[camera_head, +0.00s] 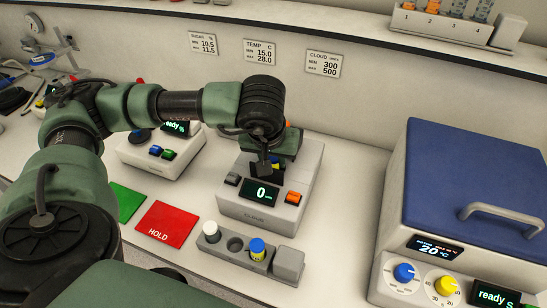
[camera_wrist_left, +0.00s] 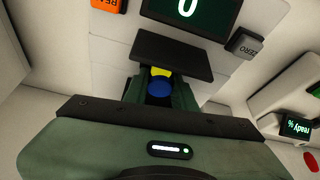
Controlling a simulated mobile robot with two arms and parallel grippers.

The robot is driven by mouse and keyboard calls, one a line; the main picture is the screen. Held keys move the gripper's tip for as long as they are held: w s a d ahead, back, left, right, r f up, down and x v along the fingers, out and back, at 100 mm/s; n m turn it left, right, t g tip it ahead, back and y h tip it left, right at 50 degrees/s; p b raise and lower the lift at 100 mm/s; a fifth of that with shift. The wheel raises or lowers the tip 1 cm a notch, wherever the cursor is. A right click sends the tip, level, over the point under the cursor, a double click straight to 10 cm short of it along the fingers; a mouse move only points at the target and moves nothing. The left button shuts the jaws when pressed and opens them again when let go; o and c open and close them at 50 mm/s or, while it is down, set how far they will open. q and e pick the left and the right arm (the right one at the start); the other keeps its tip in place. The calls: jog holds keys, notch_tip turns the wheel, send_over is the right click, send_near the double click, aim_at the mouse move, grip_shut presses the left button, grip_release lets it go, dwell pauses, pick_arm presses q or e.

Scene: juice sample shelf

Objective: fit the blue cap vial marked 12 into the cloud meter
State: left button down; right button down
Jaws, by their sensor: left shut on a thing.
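The cloud meter (camera_head: 252,215) stands in the middle of the counter, its display reading 0. My left gripper (camera_head: 271,168) is over the meter's top, behind the display, shut on a vial. In the left wrist view the vial's blue cap (camera_wrist_left: 161,89) and a bit of yellow show between the fingers of the gripper (camera_wrist_left: 160,95). The vial's number and lower end are hidden, so I cannot tell how deep it sits in the meter. Another blue cap vial (camera_head: 257,249) with a yellow label stands in the small rack. My right gripper is out of view.
The rack (camera_head: 222,253) in front of the meter also holds a white cap vial (camera_head: 210,229) and has an empty hole. A red HOLD mat (camera_head: 167,224) and a green mat (camera_head: 126,200) lie left. A blue-lidded machine (camera_head: 470,180) stands right.

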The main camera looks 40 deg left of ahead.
pick_arm(q)
jog(key=shift+s+f, duration=0.15)
jog(key=shift+f, duration=0.1)
jog(key=c, duration=1.3)
grip_release()
jog(key=shift+o, duration=1.2)
jog(key=shift+d+f, duration=0.1)
jog(key=shift+d, duration=0.15)
jog(key=v, duration=0.3)
jog(key=b+v, duration=0.1)
jog(key=v, duration=0.3)
jog(key=shift+r, duration=0.7)
